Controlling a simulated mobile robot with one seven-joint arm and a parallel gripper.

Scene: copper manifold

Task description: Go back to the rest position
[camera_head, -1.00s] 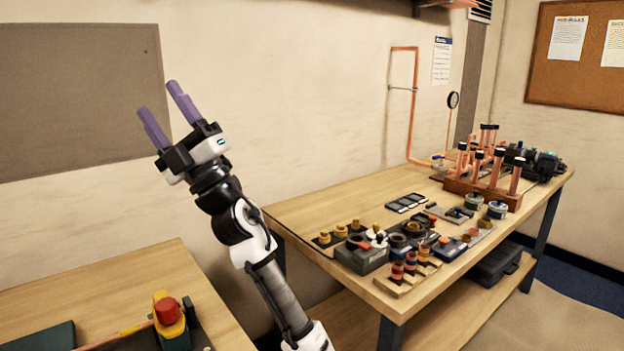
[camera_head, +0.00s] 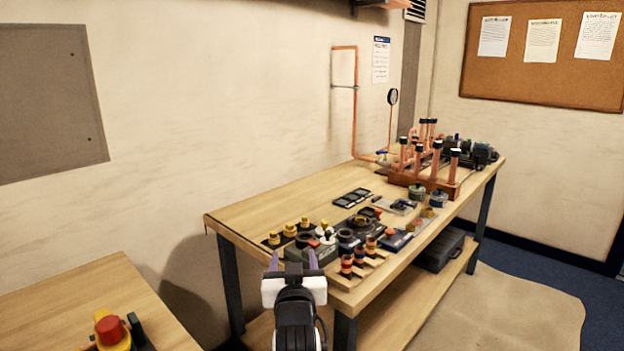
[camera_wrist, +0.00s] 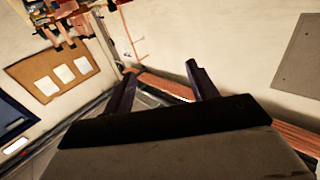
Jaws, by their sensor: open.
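My gripper (camera_head: 292,262) shows at the lower middle of the head view, in front of the near edge of the long workbench (camera_head: 240,222). Its purple fingers point away from the camera and are partly hidden behind the gripper body. In the wrist view my gripper (camera_wrist: 160,85) has its two dark purple fingers spread apart, with nothing between them. The wrist view shows walls and the pinned board beyond the fingers.
The workbench carries several small fittings, a dark tray (camera_head: 352,198) and a copper manifold (camera_head: 428,160) at its far end. A second table (camera_head: 75,300) with a red-topped part (camera_head: 110,328) stands at lower left. Clear floor (camera_head: 490,310) lies at right. A cork board (camera_head: 545,55) hangs behind.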

